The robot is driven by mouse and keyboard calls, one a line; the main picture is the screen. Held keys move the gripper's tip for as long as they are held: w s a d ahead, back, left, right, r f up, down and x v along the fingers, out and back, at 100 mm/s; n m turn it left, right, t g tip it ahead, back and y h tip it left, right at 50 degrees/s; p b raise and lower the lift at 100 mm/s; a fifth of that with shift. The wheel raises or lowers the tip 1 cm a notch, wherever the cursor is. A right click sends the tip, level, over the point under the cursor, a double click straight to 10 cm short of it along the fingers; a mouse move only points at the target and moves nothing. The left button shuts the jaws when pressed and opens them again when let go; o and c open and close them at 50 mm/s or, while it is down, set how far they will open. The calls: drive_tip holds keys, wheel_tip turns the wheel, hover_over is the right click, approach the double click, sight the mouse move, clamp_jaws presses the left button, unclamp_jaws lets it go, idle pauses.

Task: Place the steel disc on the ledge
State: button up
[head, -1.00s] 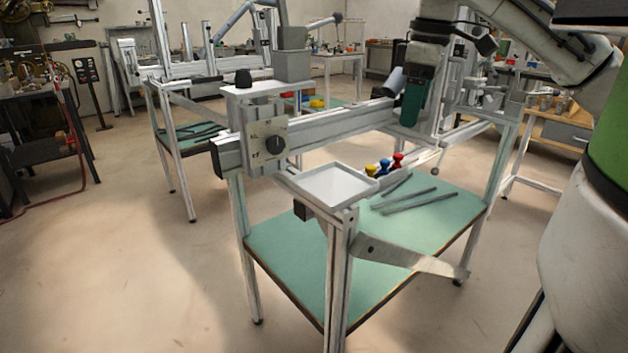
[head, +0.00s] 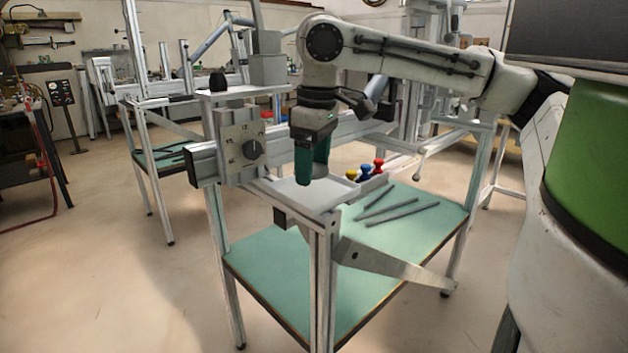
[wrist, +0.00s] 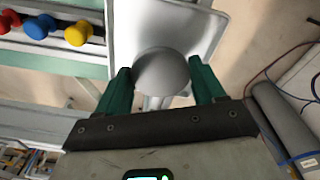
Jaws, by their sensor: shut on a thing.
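My gripper (head: 311,180) points down over the white tray (head: 335,192) at the near corner of the frame jig. In the wrist view my gripper (wrist: 163,88) has its two green fingers on either side of the steel disc (wrist: 162,72), a smooth grey round, and is shut on it. The white tray (wrist: 212,25) lies behind the disc in that view. The disc is hidden in the head view. A flat light plate (head: 240,94) with a black knob sits higher, to the left of my gripper. I cannot tell which surface is the ledge.
Yellow, blue and red knobs (head: 365,172) stand beside the tray. A dial block (head: 240,145) and a horizontal rail (head: 350,135) are close to my gripper. Dark bars (head: 400,213) lie on the green lower shelf (head: 270,265).

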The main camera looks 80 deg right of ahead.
sight(315, 170)
wheel_tip(315, 170, down, 3)
drive_tip(key=shift+r+b, duration=0.1)
drive_tip(key=shift+b, duration=0.35)
drive_tip(key=shift+s+f, duration=0.1)
drive_tip(key=shift+f, duration=0.1)
drive_tip(key=shift+s+f, duration=0.1)
drive_tip(key=shift+f, duration=0.4)
drive_tip(key=o, duration=1.4)
drive_tip(key=shift+a+f, duration=0.1)
drive_tip(key=shift+f, duration=0.05)
drive_tip(key=shift+c, duration=0.2)
drive_tip(key=shift+r, duration=0.55)
wheel_tip(315, 170, up, 13)
drive_tip(key=p, duration=0.4)
drive_tip(key=shift+s+f, duration=0.2)
drive_tip(key=shift+s, duration=0.1)
